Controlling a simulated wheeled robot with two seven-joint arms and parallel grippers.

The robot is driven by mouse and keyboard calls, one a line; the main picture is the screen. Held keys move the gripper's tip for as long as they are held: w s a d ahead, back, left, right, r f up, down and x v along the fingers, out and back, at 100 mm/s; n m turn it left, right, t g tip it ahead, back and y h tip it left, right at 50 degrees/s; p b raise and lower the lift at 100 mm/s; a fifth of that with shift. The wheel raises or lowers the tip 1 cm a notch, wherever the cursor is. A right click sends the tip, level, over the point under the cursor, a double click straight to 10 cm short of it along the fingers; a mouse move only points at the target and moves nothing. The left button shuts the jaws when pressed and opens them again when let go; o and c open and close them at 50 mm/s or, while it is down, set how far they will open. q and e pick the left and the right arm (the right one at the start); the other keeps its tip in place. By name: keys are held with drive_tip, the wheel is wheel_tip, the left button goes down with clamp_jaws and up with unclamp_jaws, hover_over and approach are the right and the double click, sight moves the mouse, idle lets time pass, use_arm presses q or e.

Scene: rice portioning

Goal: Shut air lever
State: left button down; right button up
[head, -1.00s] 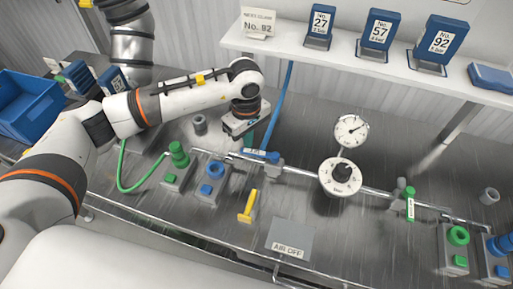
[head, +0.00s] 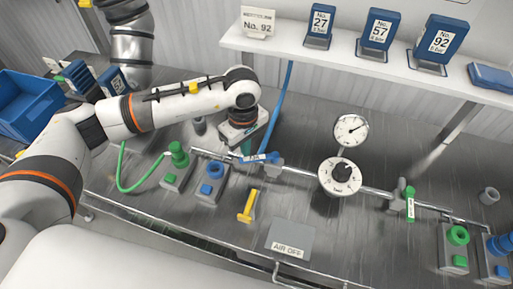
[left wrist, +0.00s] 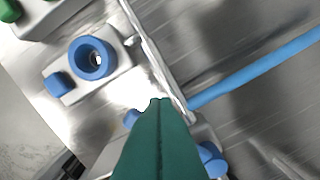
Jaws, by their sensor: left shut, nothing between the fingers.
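The air lever (head: 262,158) is a blue handle with a white label, on a grey valve in the metal pipe, left of the dial regulator. It lies at a small angle to the pipe. My left gripper (head: 246,152) is shut and empty, with its green fingers pointing down at the lever's left end. In the left wrist view the green fingers (left wrist: 160,103) are closed together. Blue parts of the lever (left wrist: 211,160) show on both sides of them, and the fingers hide its middle. I cannot tell whether they touch it. My right gripper is not in view.
A blue hose (head: 275,115) runs up behind the valve. A regulator (head: 340,176) and gauge (head: 351,130) are to the right. An AIR OFF plate (head: 289,237) is at the front edge.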

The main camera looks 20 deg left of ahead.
use_arm(q)
drive_tip(key=shift+s+d, duration=0.2)
drive_tip(key=shift+s, duration=0.65)
drive_tip(key=shift+s+d, duration=0.6)
drive_tip(key=shift+s, duration=0.35)
drive_tip(key=shift+s+d+b, duration=0.45)
drive_tip(key=shift+s+d, duration=0.3)
drive_tip(key=shift+d, duration=0.1)
